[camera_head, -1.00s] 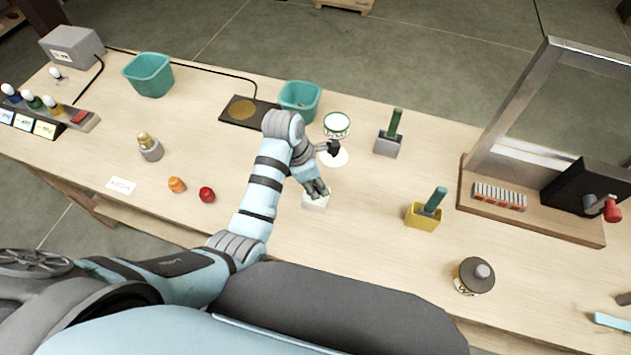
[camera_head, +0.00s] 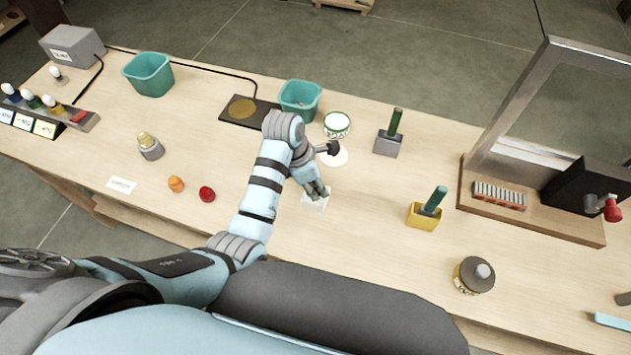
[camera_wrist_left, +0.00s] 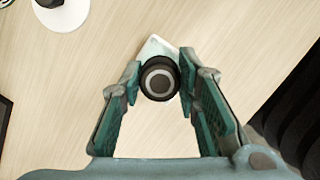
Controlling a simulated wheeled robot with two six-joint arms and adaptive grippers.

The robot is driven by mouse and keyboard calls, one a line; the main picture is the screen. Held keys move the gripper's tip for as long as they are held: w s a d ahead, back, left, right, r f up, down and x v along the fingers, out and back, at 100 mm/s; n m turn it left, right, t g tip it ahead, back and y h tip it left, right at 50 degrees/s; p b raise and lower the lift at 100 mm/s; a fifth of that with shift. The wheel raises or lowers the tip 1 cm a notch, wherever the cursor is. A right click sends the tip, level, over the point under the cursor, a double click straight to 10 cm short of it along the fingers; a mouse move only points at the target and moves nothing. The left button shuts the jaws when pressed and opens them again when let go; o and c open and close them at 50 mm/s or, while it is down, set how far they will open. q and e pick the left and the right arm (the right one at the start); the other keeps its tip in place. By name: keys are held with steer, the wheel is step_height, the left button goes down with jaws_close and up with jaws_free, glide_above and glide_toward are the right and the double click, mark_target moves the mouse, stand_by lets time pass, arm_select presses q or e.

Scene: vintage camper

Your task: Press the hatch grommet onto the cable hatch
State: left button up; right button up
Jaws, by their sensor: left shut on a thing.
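My left gripper (camera_head: 320,190) is shut on the hatch grommet, a round dark ring with a grey centre. In the left wrist view the grommet (camera_wrist_left: 159,77) sits between the two fingertips (camera_wrist_left: 158,80). A small white block, which looks like the cable hatch (camera_head: 315,204), is on the table right under the gripper. In the left wrist view a corner of this hatch (camera_wrist_left: 158,48) shows behind the grommet, which hides most of it. I cannot tell whether the grommet touches the hatch. My right gripper is not in view.
A white disc (camera_head: 338,159) with a dark knob stands just behind the gripper, near a green-rimmed tin (camera_head: 337,123). A grey holder (camera_head: 388,145) and yellow holder (camera_head: 423,217) stand to the right. A red ball (camera_head: 207,194) lies left of my arm.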

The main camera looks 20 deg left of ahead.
arm_select(q)
steer(key=shift+f, duration=0.35)
steer(key=o, duration=1.1)
steer(key=shift+o, duration=0.2)
steer(key=v, duration=0.7)
steer(key=shift+r, duration=0.3)
